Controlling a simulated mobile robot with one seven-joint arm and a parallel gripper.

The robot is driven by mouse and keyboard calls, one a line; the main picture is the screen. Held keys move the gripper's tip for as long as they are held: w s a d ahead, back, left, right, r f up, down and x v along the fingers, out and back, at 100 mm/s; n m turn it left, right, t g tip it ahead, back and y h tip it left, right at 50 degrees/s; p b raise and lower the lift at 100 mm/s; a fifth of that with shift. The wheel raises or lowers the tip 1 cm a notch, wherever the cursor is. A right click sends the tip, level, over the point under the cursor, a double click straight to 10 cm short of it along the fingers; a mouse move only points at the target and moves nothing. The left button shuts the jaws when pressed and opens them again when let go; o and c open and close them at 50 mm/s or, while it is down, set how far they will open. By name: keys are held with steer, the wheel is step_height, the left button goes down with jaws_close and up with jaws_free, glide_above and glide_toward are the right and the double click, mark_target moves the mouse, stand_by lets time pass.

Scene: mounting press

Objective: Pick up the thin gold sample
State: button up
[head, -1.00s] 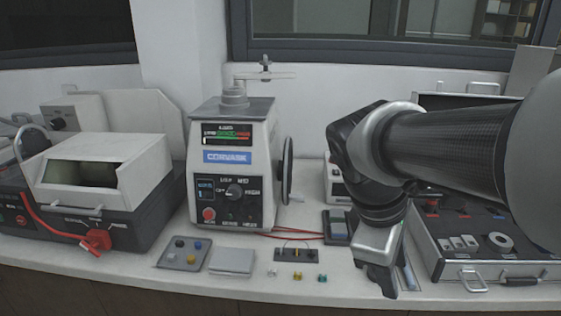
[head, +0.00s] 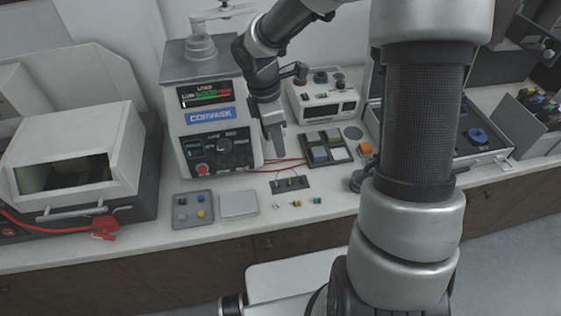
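Several small gold or yellow pieces are in the head view, and I cannot tell for certain which is the thin gold sample. One small gold piece (head: 291,182) sits in the middle of a dark block (head: 277,187). A yellow piece (head: 297,204) lies on the bench in front of it, between a pale piece (head: 277,206) and a green piece (head: 317,201). My gripper (head: 276,148) points down, above and behind the dark block and clear of the small pieces. Its fingers are seen edge-on, so their opening is unclear. I see nothing held in it.
The CORVASK press (head: 212,110) stands just left of my gripper. A grey tray with coloured buttons (head: 193,223) and a flat grey pad (head: 239,214) lie left of the block. A compartment tray (head: 309,140), a white instrument (head: 324,90) and an open case (head: 497,155) are to the right.

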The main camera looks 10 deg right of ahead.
steer(key=b, duration=0.1)
glide_above(290, 180)
steer(key=a, duration=0.2)
step_height(290, 180, down, 11)
steer(key=shift+f, duration=0.1)
steer(key=shift+d+f, duration=0.25)
steer(key=shift+f, duration=0.65)
steer(key=shift+d+f, duration=0.25)
steer(key=shift+f, duration=0.7)
steer(key=shift+d+f, duration=0.25)
steer(key=shift+f, duration=0.65)
jaws_close()
